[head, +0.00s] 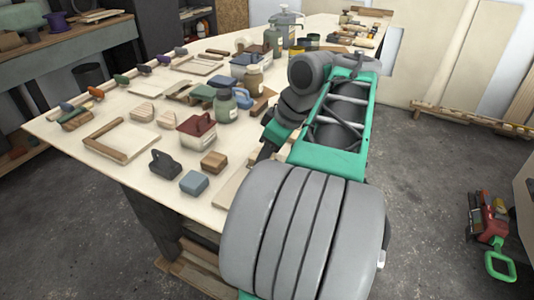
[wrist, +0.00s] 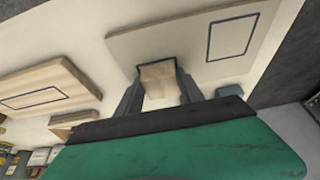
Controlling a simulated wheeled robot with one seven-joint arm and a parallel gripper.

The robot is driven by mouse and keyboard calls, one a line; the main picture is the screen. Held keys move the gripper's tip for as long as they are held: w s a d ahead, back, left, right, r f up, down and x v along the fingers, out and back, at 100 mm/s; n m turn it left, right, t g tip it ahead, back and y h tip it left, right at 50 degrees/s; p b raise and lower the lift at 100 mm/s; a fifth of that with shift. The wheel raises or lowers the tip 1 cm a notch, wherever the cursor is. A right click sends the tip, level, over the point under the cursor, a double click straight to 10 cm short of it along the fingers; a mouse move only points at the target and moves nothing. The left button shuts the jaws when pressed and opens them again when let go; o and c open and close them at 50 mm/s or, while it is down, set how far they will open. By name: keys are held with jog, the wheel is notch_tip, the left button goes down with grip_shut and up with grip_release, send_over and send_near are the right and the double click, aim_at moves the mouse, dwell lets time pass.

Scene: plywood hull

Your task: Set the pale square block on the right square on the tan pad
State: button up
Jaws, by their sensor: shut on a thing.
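In the wrist view my gripper (wrist: 160,92) is shut on the pale square block (wrist: 160,96), with one dark finger on each side of it. The tan pad (wrist: 150,42) lies just beyond the block. I cannot tell whether the block touches the pad. In the head view my arm hides the gripper and the block, and only a strip of the pad (head: 230,187) shows beside the arm.
A blue-grey block (head: 194,183), a brown wooden block (head: 214,161) and a dark handled tool (head: 164,164) stand left of the arm. A red-topped container (head: 197,135) and jars are behind. Another outlined board (wrist: 38,92) lies left in the wrist view. The table edge is close.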

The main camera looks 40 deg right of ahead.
jog(key=o, duration=1.4)
jog(key=p+v, duration=0.4)
jog(key=v, duration=0.3)
jog(key=shift+s+r+p, duration=0.2)
jog(key=shift+r+p, duration=0.15)
jog(key=shift+p, duration=0.05)
jog(key=shift+d, duration=0.1)
